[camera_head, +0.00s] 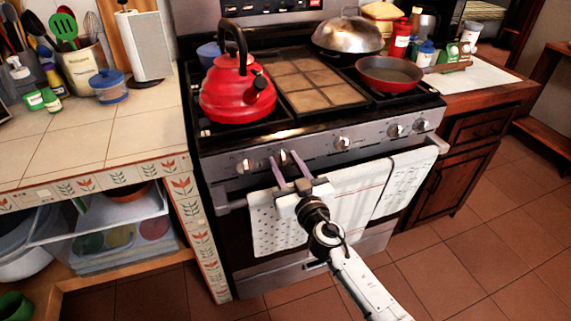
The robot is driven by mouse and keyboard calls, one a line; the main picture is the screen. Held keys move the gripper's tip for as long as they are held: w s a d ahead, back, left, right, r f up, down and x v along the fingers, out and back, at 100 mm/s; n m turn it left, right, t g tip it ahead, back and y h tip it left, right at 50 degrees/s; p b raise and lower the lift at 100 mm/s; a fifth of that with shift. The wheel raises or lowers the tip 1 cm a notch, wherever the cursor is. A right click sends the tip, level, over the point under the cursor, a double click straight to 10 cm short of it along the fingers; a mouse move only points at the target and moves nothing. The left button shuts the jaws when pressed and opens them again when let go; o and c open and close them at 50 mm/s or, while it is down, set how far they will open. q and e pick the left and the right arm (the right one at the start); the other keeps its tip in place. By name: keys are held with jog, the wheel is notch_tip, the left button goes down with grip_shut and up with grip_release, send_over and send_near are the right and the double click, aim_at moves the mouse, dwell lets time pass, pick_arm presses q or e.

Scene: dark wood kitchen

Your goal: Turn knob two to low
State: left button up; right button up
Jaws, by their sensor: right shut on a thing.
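The stove's front panel (318,147) carries a row of silver knobs. Knob two (284,157), second from the left, lies between the two purple fingers of my right gripper (283,157). The fingers are closed on it, one on each side. They partly hide it, and its setting cannot be read. The first knob (245,166) is just left of my fingers, apart from them. Another knob (342,142) is to the right. My right arm comes up from the bottom right. My left gripper is not in view.
Towels (350,190) hang on the oven door below my right gripper. A red kettle (235,92) stands at the stove's left, and a red pan (389,73) at its right. The tiled counter (95,145) is left of the stove.

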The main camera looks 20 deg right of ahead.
jog(key=n+b, duration=0.1)
jog(key=n, duration=0.5)
jog(key=shift+a+f+n, duration=0.1)
jog(key=shift+f+n, duration=0.05)
jog(key=shift+n, duration=0.15)
jog(key=n, duration=0.6)
jog(key=shift+b, duration=0.35)
jog(key=n, duration=0.7)
jog(key=shift+f+n, duration=0.1)
jog(key=shift+n, duration=0.2)
jog(key=n+p, duration=0.1)
jog(key=n, duration=0.5)
jog(key=o, duration=1)
